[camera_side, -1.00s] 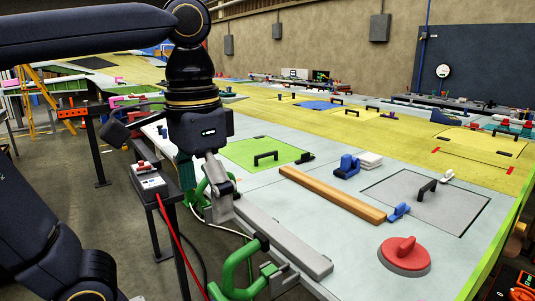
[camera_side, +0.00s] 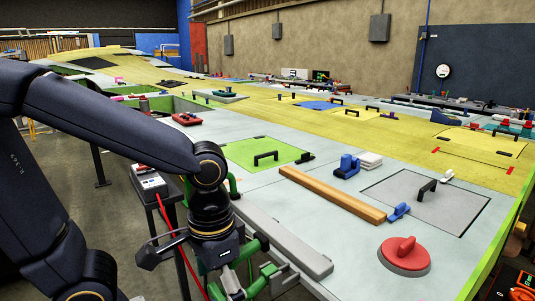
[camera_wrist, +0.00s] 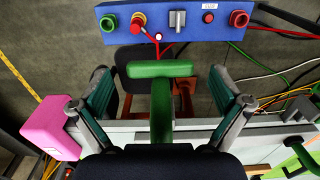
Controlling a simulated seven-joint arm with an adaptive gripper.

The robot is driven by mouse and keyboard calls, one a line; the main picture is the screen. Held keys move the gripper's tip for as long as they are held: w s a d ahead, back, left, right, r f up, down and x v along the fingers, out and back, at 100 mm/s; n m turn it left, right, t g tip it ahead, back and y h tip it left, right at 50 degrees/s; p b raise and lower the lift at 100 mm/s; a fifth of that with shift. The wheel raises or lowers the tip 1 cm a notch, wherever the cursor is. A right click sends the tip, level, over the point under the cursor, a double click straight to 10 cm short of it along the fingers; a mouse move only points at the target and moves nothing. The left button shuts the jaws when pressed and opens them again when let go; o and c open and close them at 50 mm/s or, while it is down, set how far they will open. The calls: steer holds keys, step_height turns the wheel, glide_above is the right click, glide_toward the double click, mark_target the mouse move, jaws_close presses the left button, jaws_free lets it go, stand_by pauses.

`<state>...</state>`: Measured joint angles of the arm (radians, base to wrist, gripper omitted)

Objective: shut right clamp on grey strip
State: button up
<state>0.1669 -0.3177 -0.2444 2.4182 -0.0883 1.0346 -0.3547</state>
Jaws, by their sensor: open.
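The long grey strip (camera_side: 285,240) lies along the near table edge in the side view. The right clamp (camera_side: 256,284), green with grey parts, stands at its near end, partly behind my gripper (camera_side: 218,256). In the wrist view, my gripper (camera_wrist: 161,84) is open, with one teal-padded finger on each side of a green T-shaped handle (camera_wrist: 160,69). The handle's crossbar and stem lie between the fingers, with visible gaps on both sides. Another green clamp part (camera_wrist: 301,158) shows at the lower right. My arm hides much of the left clamp in the side view.
A blue control box (camera_wrist: 185,22) with knobs lies beyond the handle in the wrist view. A pink block (camera_wrist: 50,127) is left of the fingers. A red cable (camera_side: 178,240) hangs beside the table. A wooden bar (camera_side: 333,195) and a red-handled disc (camera_side: 404,262) rest on the table.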

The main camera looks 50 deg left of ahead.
steer(key=shift+f, duration=0.25)
steer(key=c, duration=1.7)
